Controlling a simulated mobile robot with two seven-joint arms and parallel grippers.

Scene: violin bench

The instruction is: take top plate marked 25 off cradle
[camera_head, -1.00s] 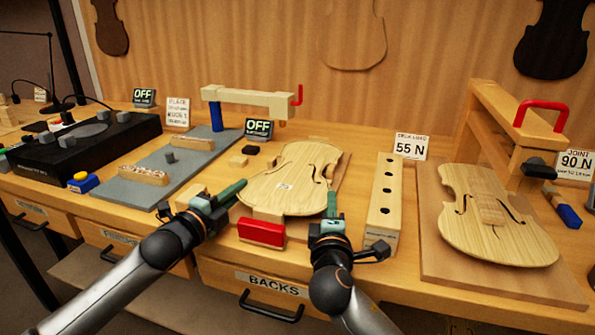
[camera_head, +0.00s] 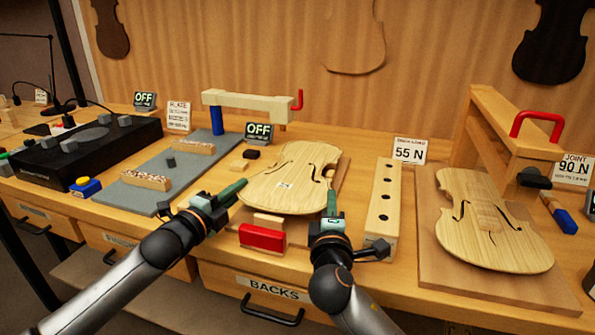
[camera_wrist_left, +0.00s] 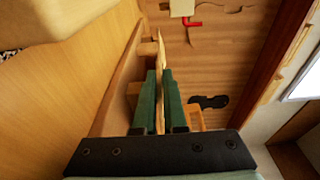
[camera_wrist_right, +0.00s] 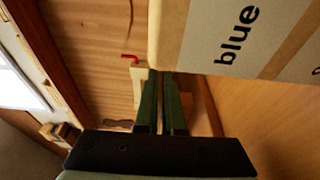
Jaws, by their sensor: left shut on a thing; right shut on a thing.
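The top plate (camera_head: 290,180) is a pale violin-shaped board with f-holes and a small label too small to read. It lies roughly flat over the cradle (camera_head: 268,218), which it mostly hides. My left gripper (camera_head: 236,188) is shut on the plate's left edge. In the left wrist view the thin plate (camera_wrist_left: 160,60) stands edge-on between the green fingers (camera_wrist_left: 160,95). My right gripper (camera_head: 332,205) is shut on the plate's near right edge. In the right wrist view its fingers (camera_wrist_right: 160,100) are close together and the plate's edge is hard to make out.
A red block (camera_head: 262,237) stands just in front of the plate. A wooden block with holes (camera_head: 384,205) stands close right of my right gripper. Another violin plate (camera_head: 490,225) lies on a board farther right. A grey mat (camera_head: 160,178) and clamp arm (camera_head: 245,104) are left and behind.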

